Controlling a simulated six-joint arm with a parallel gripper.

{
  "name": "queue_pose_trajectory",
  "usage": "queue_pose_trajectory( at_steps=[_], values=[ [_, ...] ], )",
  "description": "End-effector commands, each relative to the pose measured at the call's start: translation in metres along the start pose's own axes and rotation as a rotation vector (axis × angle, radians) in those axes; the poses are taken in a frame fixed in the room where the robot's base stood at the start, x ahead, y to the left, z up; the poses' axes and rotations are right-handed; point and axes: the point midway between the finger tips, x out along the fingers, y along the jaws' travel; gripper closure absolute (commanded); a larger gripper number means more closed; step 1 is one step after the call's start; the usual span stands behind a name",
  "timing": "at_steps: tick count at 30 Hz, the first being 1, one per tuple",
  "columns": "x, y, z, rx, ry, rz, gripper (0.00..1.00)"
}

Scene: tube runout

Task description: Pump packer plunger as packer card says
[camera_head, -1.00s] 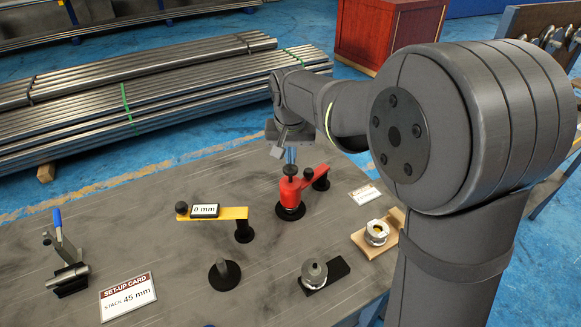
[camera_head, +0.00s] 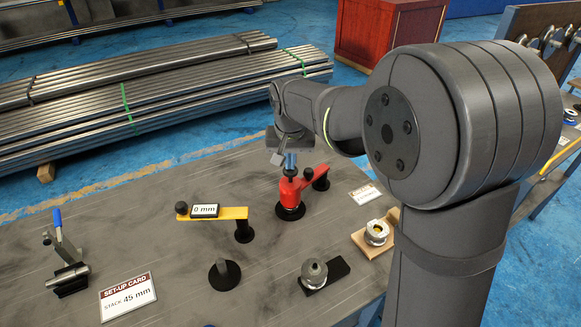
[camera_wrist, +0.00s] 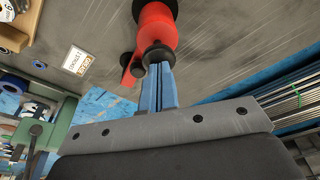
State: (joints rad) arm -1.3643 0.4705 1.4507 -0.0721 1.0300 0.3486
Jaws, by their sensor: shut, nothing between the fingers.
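The red packer (camera_head: 289,190) stands on the bench with a black round base. Its plunger has a dark knob (camera_head: 289,173) on top, which also shows in the wrist view (camera_wrist: 157,50). My gripper (camera_head: 290,163) is directly above the knob, its blue fingers shut and pointing down. In the wrist view the fingertips (camera_wrist: 157,68) meet the edge of the knob; I cannot tell whether they touch it. A small white card (camera_head: 365,194) lies right of the packer and also shows in the wrist view (camera_wrist: 76,60). Its text is too small to read surely.
A yellow gauge arm (camera_head: 231,213) reading 0 mm stands left of the packer. A set-up card (camera_head: 127,295) reads STACK 45 mm. A metal part (camera_head: 314,271) on a black plate, a wooden block (camera_head: 361,242) and a blue-handled clamp (camera_head: 66,251) stand around the bench.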

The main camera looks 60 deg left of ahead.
Motion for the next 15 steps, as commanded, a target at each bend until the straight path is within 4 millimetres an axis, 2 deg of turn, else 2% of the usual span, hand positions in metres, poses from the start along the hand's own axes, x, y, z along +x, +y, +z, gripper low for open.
queue_pose_trajectory(
  at_steps=[11, 15],
  values=[
    [0.016, 0.0, 0.004, 0.0, -0.003, 0.001, 1.0],
    [0.015, 0.0, 0.004, 0.0, -0.003, 0.001, 1.0]
  ],
)
